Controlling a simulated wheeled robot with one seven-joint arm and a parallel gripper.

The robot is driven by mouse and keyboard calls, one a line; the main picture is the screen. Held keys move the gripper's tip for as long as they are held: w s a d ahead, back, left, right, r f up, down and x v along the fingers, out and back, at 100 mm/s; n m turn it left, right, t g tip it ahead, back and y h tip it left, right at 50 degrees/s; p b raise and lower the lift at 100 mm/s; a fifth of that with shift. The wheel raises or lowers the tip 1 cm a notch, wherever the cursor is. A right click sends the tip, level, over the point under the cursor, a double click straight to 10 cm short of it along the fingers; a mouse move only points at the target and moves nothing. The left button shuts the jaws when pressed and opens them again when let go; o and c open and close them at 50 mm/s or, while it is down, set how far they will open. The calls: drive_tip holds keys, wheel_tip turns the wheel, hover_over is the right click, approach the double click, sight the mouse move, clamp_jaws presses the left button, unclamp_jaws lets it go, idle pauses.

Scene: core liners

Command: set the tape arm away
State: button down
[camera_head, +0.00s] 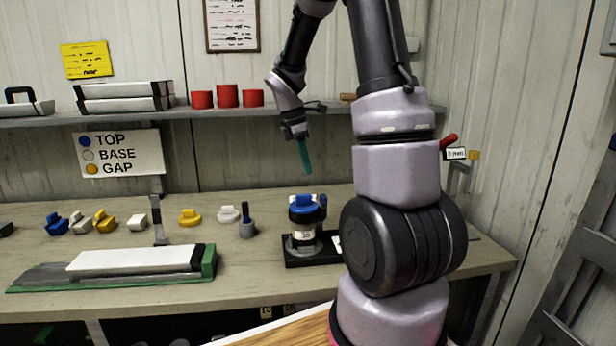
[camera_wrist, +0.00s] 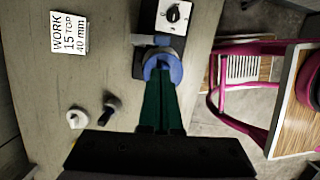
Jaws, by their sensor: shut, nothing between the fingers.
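I cannot tell for certain which part is the tape arm. A dark device with a blue top (camera_head: 304,207) stands on a black base (camera_head: 300,258) at the bench's right. The blue ring shows in the wrist view (camera_wrist: 163,67), just beyond my fingertips. My gripper (camera_head: 307,170) points down with its green fingers together and empty, above the device and apart from it in the head view. The green fingers also show in the wrist view (camera_wrist: 162,88). A red handle (camera_head: 449,141) shows by a small tag at right, partly hidden by my arm.
A green-ended cradle (camera_head: 209,262) holds a long white piece (camera_head: 130,260), with a grey post (camera_head: 159,222) behind. Blue, white and yellow caps (camera_head: 104,221) stand left. A dark-blue peg (camera_head: 246,222) stands beside the device. The shelf (camera_head: 220,111) holds red cylinders (camera_head: 228,96).

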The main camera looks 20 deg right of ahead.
sight(326, 196)
drive_tip(key=x, duration=0.8)
drive_tip(key=shift+d+f, duration=0.2)
drive_tip(key=shift+f, duration=0.15)
drive_tip(key=shift+s+d+n, duration=0.3)
drive_tip(key=shift+d+n, duration=0.05)
drive_tip(key=shift+n, duration=0.45)
drive_tip(key=shift+s+d+n+t, duration=0.25)
drive_tip(key=shift+d+n+t, duration=0.25)
drive_tip(key=shift+n, duration=0.5)
drive_tip(key=n, duration=0.1)
drive_tip(key=d+n, duration=0.1)
drive_tip(key=shift+s+d+n+t, duration=0.2)
drive_tip(key=shift+d+n+t, duration=0.05)
drive_tip(key=shift+n+t, duration=0.05)
drive_tip(key=shift+w+d+n, duration=0.1)
drive_tip(key=shift+d+n, duration=1.1)
drive_tip(key=shift+d, duration=0.05)
drive_tip(key=shift+d, duration=0.1)
